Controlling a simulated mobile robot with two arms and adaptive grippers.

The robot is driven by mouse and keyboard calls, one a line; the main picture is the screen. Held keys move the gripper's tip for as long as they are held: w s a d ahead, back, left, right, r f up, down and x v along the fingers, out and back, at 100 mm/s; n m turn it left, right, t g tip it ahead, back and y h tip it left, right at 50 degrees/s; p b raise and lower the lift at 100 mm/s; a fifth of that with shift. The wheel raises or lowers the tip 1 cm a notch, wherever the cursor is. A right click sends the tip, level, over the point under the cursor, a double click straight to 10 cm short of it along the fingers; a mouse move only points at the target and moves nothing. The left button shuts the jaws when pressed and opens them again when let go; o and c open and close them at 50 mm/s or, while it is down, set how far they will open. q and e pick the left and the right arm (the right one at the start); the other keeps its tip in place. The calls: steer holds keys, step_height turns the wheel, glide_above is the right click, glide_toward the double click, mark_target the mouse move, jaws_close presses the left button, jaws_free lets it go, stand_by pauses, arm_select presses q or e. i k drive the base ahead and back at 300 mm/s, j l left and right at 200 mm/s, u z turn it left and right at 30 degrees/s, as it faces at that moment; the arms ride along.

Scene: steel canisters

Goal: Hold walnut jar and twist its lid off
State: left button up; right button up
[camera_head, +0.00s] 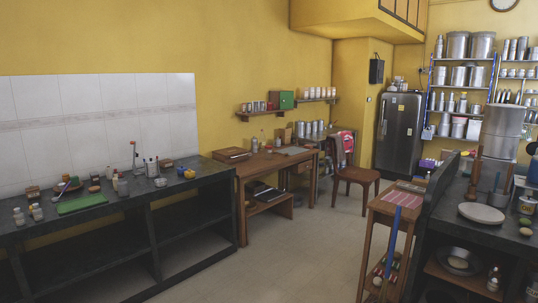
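Several small jars stand on the dark counter (100,215) at the left. A pair of them, with pale lids, is at its near left end, one jar (37,212) beside another (18,216). A wider clear jar (123,187) stands near the middle of the counter. They are too small here for me to tell which is the walnut jar or to read any label. Neither of my grippers is in view.
A green board (82,203) lies on the left counter. A wooden desk (262,164), a chair (357,178) and a grey fridge (398,133) stand farther back. A narrow wooden stand (379,217) and a dark counter are at the right. The floor (275,255) between is clear.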

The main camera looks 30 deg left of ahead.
mark_target(268, 151)
steer(key=i+j+u, duration=0.35)
steer(key=i, duration=0.6)
steer(key=i+u, duration=0.3)
steer(key=i, duration=2.9)
